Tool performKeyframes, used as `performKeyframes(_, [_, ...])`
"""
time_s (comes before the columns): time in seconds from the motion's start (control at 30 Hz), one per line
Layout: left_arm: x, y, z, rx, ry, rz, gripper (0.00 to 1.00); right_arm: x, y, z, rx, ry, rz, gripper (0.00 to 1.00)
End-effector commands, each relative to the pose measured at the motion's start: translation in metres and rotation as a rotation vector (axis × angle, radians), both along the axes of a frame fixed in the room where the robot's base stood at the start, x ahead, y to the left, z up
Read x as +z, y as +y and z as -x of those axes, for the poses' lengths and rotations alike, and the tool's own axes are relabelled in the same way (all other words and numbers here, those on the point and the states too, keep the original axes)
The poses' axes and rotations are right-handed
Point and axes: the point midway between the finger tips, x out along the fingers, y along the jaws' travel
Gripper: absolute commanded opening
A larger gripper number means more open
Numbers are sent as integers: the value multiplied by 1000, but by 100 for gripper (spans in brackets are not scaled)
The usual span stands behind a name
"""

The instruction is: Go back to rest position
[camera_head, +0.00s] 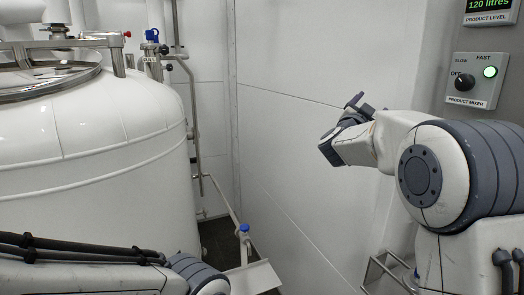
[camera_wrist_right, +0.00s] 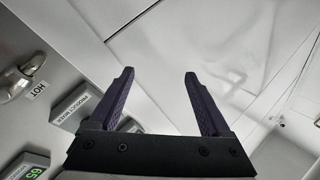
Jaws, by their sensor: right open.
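My right gripper (camera_head: 362,104) is raised in front of the white wall panels, left of the mixer control box. In the right wrist view its two dark fingers (camera_wrist_right: 159,75) stand apart with nothing between them. My right arm comes in from the right edge. Part of my left arm lies low across the bottom left corner, and its gripper is out of view.
A large white tank (camera_head: 90,150) with a metal-rimmed lid fills the left. The product mixer box (camera_head: 476,80) has a knob and a lit green light, below a product level display (camera_head: 490,8). Pipes with a blue-capped valve (camera_head: 244,229) run beside the tank. The space between tank and gripper is clear.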

Motion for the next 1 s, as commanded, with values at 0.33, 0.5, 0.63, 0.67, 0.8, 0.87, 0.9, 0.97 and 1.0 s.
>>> performKeyframes(0.33, [0,0,0,0,0,0,50,-228,106,69,600,818,39,82])
performKeyframes(0.5, [0,0,0,0,0,0,50,-310,123,154,732,1159,12,82])
performKeyframes(0.63, [0,0,0,0,0,0,50,-346,126,209,781,1345,-6,82])
performKeyframes(0.67, [0,0,0,0,0,0,50,-352,126,221,789,1384,-8,82])
performKeyframes(0.8, [0,0,0,0,0,0,50,-376,123,270,816,1541,-25,82])
performKeyframes(0.87, [0,0,0,0,0,0,50,-383,122,290,824,1601,-29,82])
performKeyframes(0.9, [0,0,0,0,0,0,50,-388,120,304,829,1644,-31,82])
performKeyframes(0.97, [0,0,0,0,0,0,50,-394,118,324,833,1704,-37,82])
performKeyframes(1.0, [0,0,0,0,0,0,50,-390,130,325,864,1710,-7,82])
